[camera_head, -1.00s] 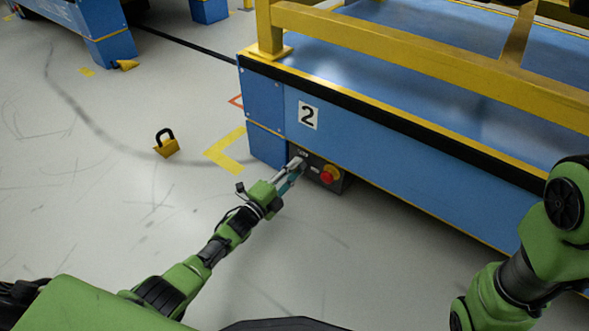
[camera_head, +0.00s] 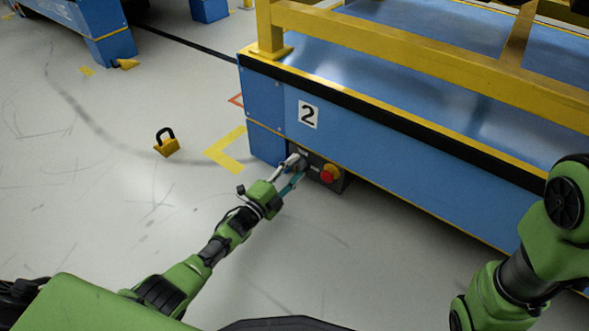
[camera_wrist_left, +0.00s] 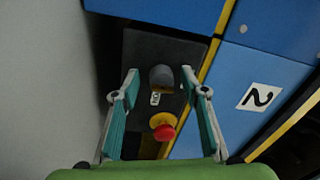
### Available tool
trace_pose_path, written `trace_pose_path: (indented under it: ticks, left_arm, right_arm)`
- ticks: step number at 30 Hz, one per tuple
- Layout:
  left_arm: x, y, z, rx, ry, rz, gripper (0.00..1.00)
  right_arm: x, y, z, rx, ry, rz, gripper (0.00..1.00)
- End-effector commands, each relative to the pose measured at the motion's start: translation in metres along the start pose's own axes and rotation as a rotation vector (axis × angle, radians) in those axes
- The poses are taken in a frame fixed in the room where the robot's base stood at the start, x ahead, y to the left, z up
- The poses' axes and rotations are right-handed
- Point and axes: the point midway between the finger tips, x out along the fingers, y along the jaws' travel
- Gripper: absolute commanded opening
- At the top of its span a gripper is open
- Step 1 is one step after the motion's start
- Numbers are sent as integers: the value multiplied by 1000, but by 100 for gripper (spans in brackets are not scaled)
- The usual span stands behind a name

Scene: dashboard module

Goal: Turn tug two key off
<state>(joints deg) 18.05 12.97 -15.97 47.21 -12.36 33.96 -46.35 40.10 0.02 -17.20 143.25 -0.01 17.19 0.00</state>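Tug two is the blue vehicle (camera_head: 400,150) with a "2" label (camera_head: 308,115) on its side. Its dark control panel (camera_head: 340,184) sits low on that side, with a red knob on a yellow collar (camera_head: 329,173). In the left wrist view the panel carries a grey rounded key switch (camera_wrist_left: 162,77), a small label and the red knob (camera_wrist_left: 163,131). My left gripper (camera_head: 298,165) is at the panel. In the left wrist view its fingers (camera_wrist_left: 160,76) are apart, one on each side of the key switch; contact is not clear. My right gripper is out of view.
A yellow padlock-shaped object (camera_head: 167,145) stands on the open grey floor to the left. A yellow corner marking (camera_head: 226,152) lies by the tug. Another blue vehicle (camera_head: 85,22) is at the back left. A yellow rail (camera_head: 400,60) runs along tug two's top.

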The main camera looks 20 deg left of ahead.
Motion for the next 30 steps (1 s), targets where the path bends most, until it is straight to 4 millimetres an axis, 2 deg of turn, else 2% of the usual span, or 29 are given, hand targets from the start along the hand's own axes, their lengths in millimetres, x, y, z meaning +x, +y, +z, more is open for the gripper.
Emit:
trace_pose_path:
  ticks: [7,11,14,24,30]
  left_arm:
    - [0,-1,-1,2,2,-1,40]
    - [-8,0,-1,2,2,-1,40]
    - [-20,0,-1,2,3,0,40]
    - [-89,1,0,2,0,2,40]
    - [-114,0,0,0,1,0,40]
  right_arm:
    - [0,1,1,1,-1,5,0]
    - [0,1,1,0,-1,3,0]
    - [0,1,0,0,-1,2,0]
    - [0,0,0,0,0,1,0]
    - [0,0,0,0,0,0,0]
